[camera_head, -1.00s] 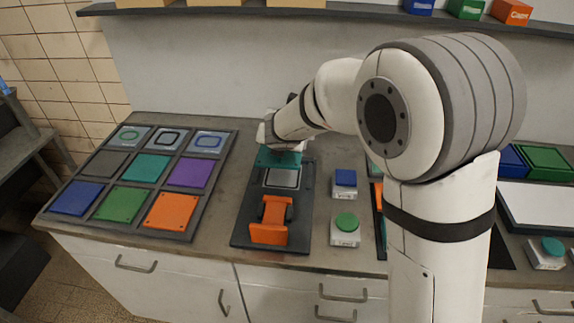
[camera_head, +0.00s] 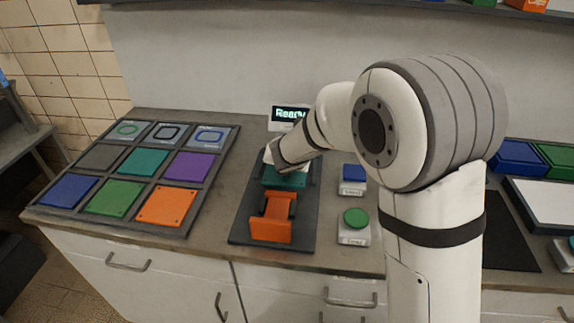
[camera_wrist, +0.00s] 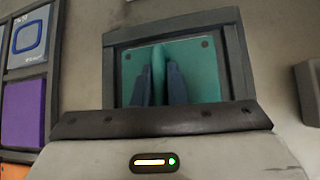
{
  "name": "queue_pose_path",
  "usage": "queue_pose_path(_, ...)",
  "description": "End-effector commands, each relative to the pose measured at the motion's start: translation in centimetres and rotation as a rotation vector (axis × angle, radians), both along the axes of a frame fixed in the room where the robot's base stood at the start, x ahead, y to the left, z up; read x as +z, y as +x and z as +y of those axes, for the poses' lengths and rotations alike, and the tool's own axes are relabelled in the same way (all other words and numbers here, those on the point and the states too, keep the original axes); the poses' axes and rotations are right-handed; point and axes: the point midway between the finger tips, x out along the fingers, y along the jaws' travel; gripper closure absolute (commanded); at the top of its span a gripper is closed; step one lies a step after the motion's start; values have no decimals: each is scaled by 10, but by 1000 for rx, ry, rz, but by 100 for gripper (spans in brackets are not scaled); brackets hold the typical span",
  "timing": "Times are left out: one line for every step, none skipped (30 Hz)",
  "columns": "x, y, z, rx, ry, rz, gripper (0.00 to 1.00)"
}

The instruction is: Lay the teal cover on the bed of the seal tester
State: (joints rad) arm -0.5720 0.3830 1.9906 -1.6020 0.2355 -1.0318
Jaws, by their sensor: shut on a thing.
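The teal cover (camera_head: 285,181) is over the bed of the seal tester (camera_head: 242,222) in the head view, behind an orange clamp-like part (camera_head: 270,220). The wrist view shows the teal cover (camera_wrist: 205,75) as a flat plate with corner holes and a raised middle rib. My gripper (camera_wrist: 159,88) is shut on that rib, with one dark finger on each side. A grey frame (camera_wrist: 236,62) borders the cover in the wrist view. I cannot tell whether the cover touches the bed. The bed surface is hidden under the cover and my wrist.
A dark rack (camera_head: 150,210) of coloured plates, with another teal plate (camera_head: 143,161), lies to the left. A screen (camera_head: 290,113) reading "Ready" stands behind the tester. A blue button (camera_head: 353,173) and a green button (camera_head: 356,218) are to its right.

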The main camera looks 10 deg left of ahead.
Motion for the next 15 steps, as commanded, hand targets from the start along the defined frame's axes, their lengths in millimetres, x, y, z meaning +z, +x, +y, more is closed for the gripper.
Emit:
queue_pose_path(2,0,0,0,1,-2,100)
queue_pose_path(2,0,0,0,1,-2,100)
queue_pose_path(2,0,0,0,1,-2,100)
queue_pose_path(2,0,0,0,1,-2,100)
queue_pose_path(2,0,1,0,1,-2,100)
queue_pose_path(0,0,1,0,1,-2,100)
queue_pose_path(-1,0,1,0,1,-2,100)
queue_pose_path(-2,0,1,0,1,-2,100)
queue_pose_path(-2,0,1,1,0,0,86)
queue_pose_path(-2,0,1,1,0,0,84)
queue_pose_path(-2,0,1,1,0,0,81)
queue_pose_path(-2,0,1,1,0,0,78)
queue_pose_path(-2,0,1,1,0,0,75)
queue_pose_path(-2,0,1,1,0,0,73)
queue_pose_path(-2,0,1,1,0,0,70)
